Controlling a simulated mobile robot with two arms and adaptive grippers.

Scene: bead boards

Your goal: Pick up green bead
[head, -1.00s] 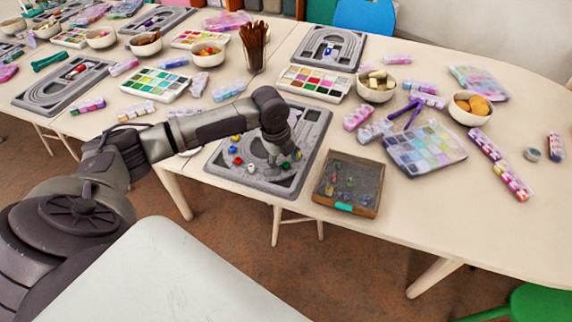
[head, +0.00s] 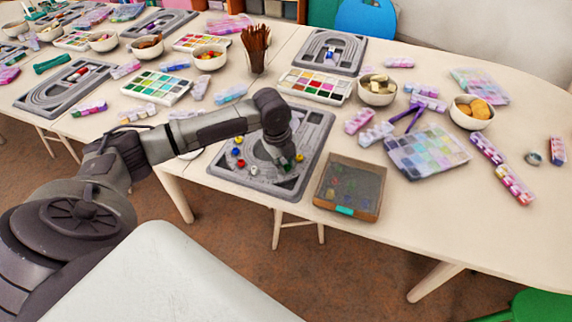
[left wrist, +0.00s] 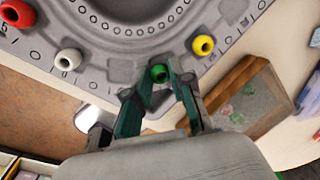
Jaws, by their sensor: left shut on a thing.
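The green bead (left wrist: 159,73) sits between the fingertips of my left gripper (left wrist: 158,82) in the left wrist view. The fingers are shut on it. In the head view, my left gripper (head: 284,164) points down at the front right part of the grey bead board (head: 314,130), with the green bead (head: 299,158) showing small at its tip. I cannot tell whether the bead is clear of the board. A yellow bead (left wrist: 203,45), a white bead (left wrist: 67,60) and a red bead (left wrist: 18,13) lie on the board, apart from the fingers. My right gripper is out of view.
A shallow brown-rimmed tray (head: 318,196) with small beads stands just right of the board. A clear bead case (head: 428,152), a paint palette (head: 315,87), bowls (head: 377,91) and a brush cup (head: 255,64) stand farther back. The table's front edge is close to the board.

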